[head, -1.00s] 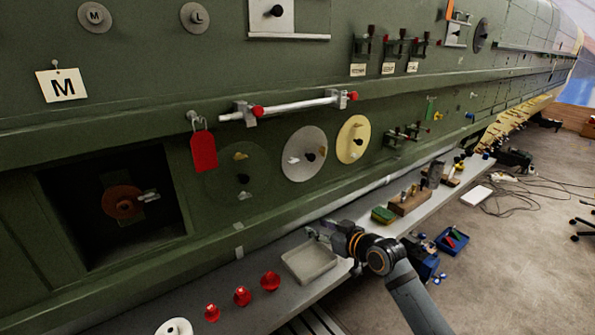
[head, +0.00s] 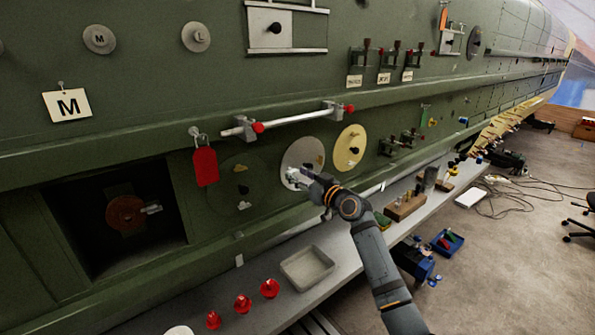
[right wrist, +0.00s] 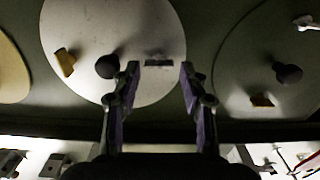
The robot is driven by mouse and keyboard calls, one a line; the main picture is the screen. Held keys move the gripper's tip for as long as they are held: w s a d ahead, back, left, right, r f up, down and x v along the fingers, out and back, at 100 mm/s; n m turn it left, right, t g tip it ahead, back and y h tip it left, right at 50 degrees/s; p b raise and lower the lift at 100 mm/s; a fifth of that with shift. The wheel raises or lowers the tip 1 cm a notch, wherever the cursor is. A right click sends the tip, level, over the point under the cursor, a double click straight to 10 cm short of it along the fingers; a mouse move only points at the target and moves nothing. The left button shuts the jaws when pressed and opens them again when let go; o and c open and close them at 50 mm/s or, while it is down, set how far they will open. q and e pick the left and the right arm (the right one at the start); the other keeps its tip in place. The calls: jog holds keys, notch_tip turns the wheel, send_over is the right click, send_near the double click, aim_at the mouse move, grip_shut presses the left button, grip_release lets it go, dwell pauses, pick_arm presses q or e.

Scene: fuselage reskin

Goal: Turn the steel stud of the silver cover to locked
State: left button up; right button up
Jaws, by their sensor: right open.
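The silver cover (head: 303,148) is a round pale disc on the green fuselage side, with the yellow cover to its right. In the right wrist view the silver cover (right wrist: 110,25) carries a black knob (right wrist: 107,67), a brass stud (right wrist: 65,62) and a steel stud (right wrist: 158,63). The steel stud is a short grey bar lying crosswise there. My right gripper (head: 292,178) is at the cover's lower left. In the wrist view its open fingers (right wrist: 160,75) stand on either side of the steel stud, with gaps. In the head view the gripper hides this stud. My left gripper is not in view.
The yellow cover (head: 350,136) and a dark green cover (head: 232,168) flank the silver one. A red tag (head: 205,167) hangs to the left, and a silver rail (head: 295,115) runs above. Below, the shelf holds an empty tray (head: 308,257) and red knobs (head: 242,304).

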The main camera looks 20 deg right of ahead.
jog(key=shift+w, duration=0.45)
jog(key=shift+a, duration=0.1)
jog(key=c, duration=0.9)
